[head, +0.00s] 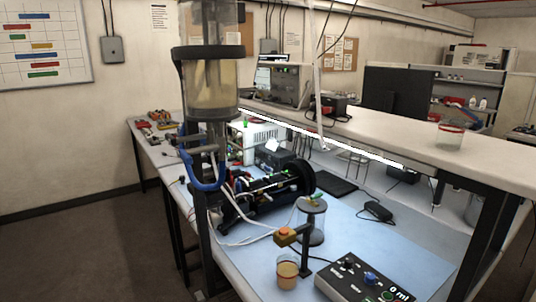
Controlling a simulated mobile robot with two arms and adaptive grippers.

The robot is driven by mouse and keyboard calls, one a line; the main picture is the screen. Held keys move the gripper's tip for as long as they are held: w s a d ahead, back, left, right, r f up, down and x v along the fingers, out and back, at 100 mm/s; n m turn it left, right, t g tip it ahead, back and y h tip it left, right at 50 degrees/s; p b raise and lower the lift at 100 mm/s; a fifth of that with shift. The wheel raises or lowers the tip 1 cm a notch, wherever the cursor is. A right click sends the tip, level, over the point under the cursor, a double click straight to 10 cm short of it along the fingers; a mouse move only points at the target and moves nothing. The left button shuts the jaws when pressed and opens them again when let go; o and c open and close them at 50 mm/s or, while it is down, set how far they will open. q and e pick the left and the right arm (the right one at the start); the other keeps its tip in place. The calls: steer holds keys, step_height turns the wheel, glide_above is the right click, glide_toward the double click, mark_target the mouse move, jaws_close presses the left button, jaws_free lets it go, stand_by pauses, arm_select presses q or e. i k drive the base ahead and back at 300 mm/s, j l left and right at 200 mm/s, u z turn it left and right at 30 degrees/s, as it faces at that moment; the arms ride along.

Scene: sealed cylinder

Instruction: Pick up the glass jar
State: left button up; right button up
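A clear glass jar (449,140) with a red band at its rim stands upright on the white raised shelf (395,140) at the right. Nothing touches it. A smaller clear cup (287,275) with amber liquid stands on the blue-topped bench (385,238), below an orange-tipped post. Neither of my grippers shows in the head view.
A tall clear cylinder (212,98) with amber liquid is held on a dark stand at left centre. The shelf around the jar is clear.

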mark_target(287, 265)
steer(key=k+l+z, duration=0.25)
steer(key=l, duration=0.4)
steer(key=l+z, duration=0.25)
steer(key=l, duration=0.4)
